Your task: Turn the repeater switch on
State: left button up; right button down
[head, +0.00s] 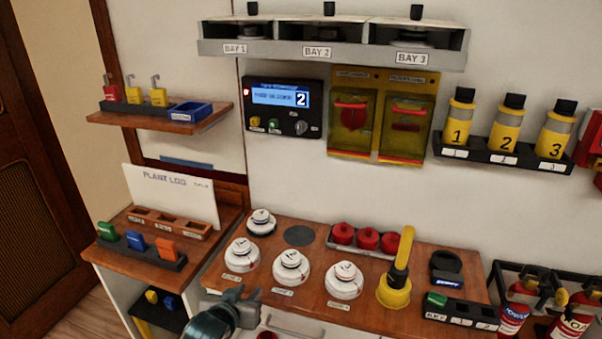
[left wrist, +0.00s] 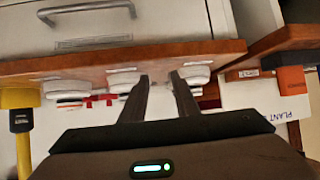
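No label reading "repeater" is legible. My left gripper (head: 242,293) is at the counter's front edge, low and well below the panel. In the left wrist view its two fingers (left wrist: 160,82) are apart with nothing between them. My right gripper is in neither view.
White detectors (head: 291,267) stand on the wooden counter (head: 331,309), beside red domes (head: 367,239) and a yellow tool (head: 396,283). Yellow covers (head: 381,115) hang right of the panel, below a bay shelf (head: 330,50). A drawer front (left wrist: 140,27) shows in the left wrist view.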

pick_arm(q)
jog(key=w+d+r+t+h, duration=0.1)
jog(key=w+d+r+t, duration=0.1)
jog(key=r, duration=0.9)
jog(key=w+d+r+m+t+h, duration=0.1)
jog(key=w+r, duration=0.4)
jog(key=r, duration=0.6)
jog(key=w+d+r+t+h, duration=0.1)
jog(key=w+d+r, duration=0.3)
jog(key=r, duration=0.6)
jog(key=shift+w+r+m+t, duration=0.15)
jog(key=shift+r+m+t, duration=0.2)
jog(key=shift+t, duration=0.55)
jog(key=shift+w+d+r, duration=0.1)
jog(key=shift+d, duration=0.05)
jog(key=p, duration=0.6)
send_near(298, 126)
jog(key=x, duration=0.6)
jog(key=shift+w+d+r, duration=0.1)
jog(key=shift+w, duration=0.15)
jog(key=shift+x, duration=0.9)
jog(key=shift+c, duration=0.7)
grip_shut()
